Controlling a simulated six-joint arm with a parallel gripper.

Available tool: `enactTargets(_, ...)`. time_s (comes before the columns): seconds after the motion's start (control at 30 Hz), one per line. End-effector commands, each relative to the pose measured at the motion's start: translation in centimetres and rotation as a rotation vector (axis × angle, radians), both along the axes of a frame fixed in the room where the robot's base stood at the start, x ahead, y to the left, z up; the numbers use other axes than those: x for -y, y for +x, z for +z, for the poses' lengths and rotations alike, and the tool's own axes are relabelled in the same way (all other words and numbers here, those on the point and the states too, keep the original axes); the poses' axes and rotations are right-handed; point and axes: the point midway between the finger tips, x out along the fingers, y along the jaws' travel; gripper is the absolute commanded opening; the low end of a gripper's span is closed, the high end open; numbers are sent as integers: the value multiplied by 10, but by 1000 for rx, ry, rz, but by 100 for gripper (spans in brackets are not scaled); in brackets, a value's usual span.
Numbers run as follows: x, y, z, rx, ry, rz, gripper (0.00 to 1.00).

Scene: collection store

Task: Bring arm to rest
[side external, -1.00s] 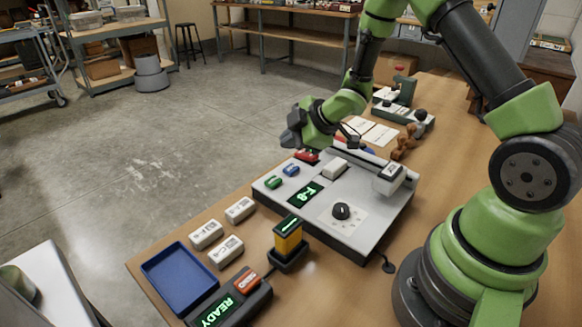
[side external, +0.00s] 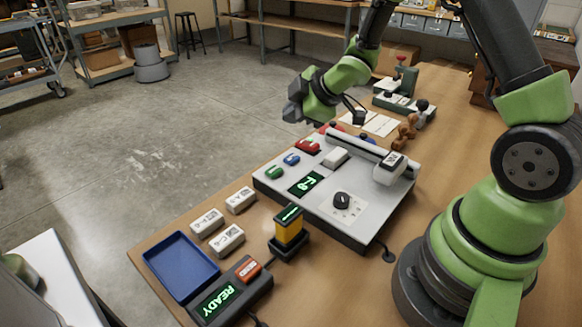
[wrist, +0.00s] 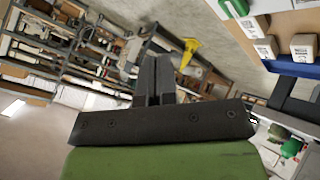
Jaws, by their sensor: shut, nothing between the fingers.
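My gripper (side external: 291,113) is in the side external view, raised above the far left edge of the grey console and apart from it. It points left, out toward the floor. In the wrist view my gripper (wrist: 154,78) has its two dark fingers together with nothing between them. The console (side external: 370,222) carries green, blue and red buttons, a lit green display (side external: 305,184), a black knob (side external: 341,201) and a white-ended lever bar (side external: 391,168).
A blue tray (side external: 181,264), several white labelled blocks (side external: 207,222), a yellow-and-black device (side external: 289,225) and a READY display unit (side external: 228,290) stand at the near end of the table. A green-and-grey device (side external: 405,95) and papers (side external: 381,125) lie beyond the console. Open floor lies left.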

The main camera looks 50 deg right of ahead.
Motion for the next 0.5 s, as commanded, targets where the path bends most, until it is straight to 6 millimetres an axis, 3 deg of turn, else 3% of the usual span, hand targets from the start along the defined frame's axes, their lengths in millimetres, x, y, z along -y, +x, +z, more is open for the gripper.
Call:
enactTargets(0.13,2,-13,55,2,33,-196,0)
enactTargets(0.27,-3,-42,101,-10,127,-403,0)
enactTargets(0.5,-31,-121,156,-68,418,-717,0)
